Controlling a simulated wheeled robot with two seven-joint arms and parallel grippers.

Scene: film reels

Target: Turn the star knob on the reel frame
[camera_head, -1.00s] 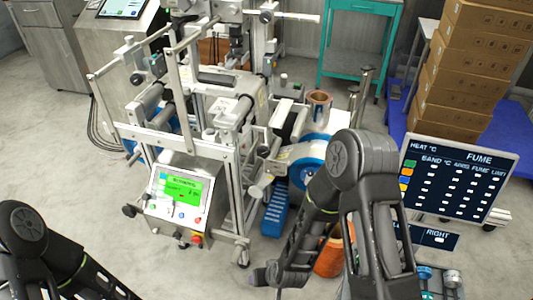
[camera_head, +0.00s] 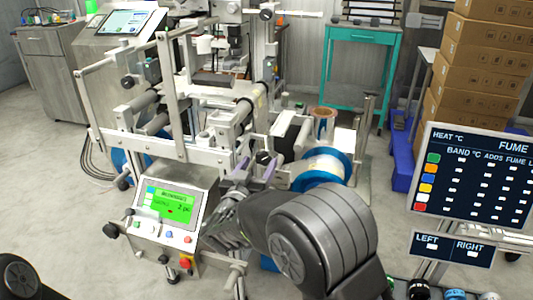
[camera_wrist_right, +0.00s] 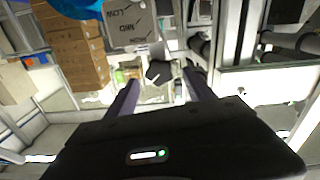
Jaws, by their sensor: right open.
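The reel frame (camera_head: 190,152) is a pale metal machine frame left of centre in the head view. A black star knob (camera_head: 264,158) sits on its right side, by a grey block. It also shows in the right wrist view as a dark lobed knob (camera_wrist_right: 158,71). My right gripper (camera_head: 256,169) is open, its two purple-grey fingers pointing at the knob. In the right wrist view the knob lies ahead, between the fingertips (camera_wrist_right: 160,77); contact cannot be told. Only a dark joint of my left arm shows at the lower left; its gripper is out of view.
A control box with a green screen (camera_head: 172,204) stands left of my right gripper. A blue-rimmed white reel (camera_head: 322,168) is close on the right. A display panel (camera_head: 474,180) and stacked cartons (camera_head: 480,75) stand farther right. Open floor lies at the left.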

